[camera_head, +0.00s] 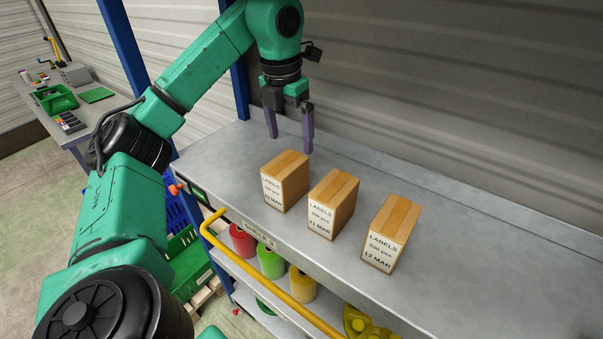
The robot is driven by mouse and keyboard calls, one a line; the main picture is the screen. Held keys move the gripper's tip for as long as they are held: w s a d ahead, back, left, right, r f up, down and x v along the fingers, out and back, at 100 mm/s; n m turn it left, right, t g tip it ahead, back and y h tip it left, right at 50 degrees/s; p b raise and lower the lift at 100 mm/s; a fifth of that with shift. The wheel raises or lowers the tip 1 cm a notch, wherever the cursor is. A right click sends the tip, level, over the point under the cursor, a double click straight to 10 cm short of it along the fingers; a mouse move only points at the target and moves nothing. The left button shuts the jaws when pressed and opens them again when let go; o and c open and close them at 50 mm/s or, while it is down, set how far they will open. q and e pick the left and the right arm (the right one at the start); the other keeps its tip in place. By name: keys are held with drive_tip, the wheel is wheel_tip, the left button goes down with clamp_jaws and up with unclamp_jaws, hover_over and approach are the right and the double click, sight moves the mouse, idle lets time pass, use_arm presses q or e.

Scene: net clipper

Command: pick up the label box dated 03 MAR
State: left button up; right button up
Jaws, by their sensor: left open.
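Three brown label boxes stand upright in a row on the grey metal shelf top (448,235). The left box (286,181) has a label ending in MAR; its day digits are small and look like 03. The middle box (333,204) reads 21 MAR and the right box (391,233) reads 12 MAR. My left gripper (290,138) is open and empty, its two purple fingers pointing down. In the picture it is just above and behind the left box, apart from it. My right gripper is not in view.
A yellow rail (262,276) runs along the shelf's front edge. Red, green and yellow containers (271,262) stand on the lower level. A corrugated wall (440,80) is behind, with a blue post (239,88). The shelf top right of the boxes is clear.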

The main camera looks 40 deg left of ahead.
sight(283, 162)
use_arm(q)
drive_tip(key=f+b, duration=0.1)
drive_tip(key=f, duration=0.1)
drive_tip(key=a+f, duration=0.1)
drive_tip(key=f, duration=0.1)
drive_tip(key=a+f+b, duration=0.1)
drive_tip(key=f, duration=0.1)
drive_tip(key=shift+s+a+f+b, duration=0.1)
drive_tip(key=shift+s+f+b, duration=0.15)
drive_tip(key=shift+f+b, duration=0.1)
drive_tip(key=f, duration=0.1)
drive_tip(key=f+p, duration=0.1)
drive_tip(key=f, duration=0.1)
drive_tip(key=f+p, duration=0.1)
drive_tip(key=shift+w+d+f, duration=0.2)
drive_tip(key=shift+w+d, duration=0.2)
drive_tip(key=shift+s+a+f, duration=0.1)
drive_tip(key=shift+s+f, duration=0.05)
drive_tip(key=shift+f, duration=0.05)
drive_tip(key=shift+a+f, duration=0.1)
drive_tip(key=shift+a, duration=0.1)
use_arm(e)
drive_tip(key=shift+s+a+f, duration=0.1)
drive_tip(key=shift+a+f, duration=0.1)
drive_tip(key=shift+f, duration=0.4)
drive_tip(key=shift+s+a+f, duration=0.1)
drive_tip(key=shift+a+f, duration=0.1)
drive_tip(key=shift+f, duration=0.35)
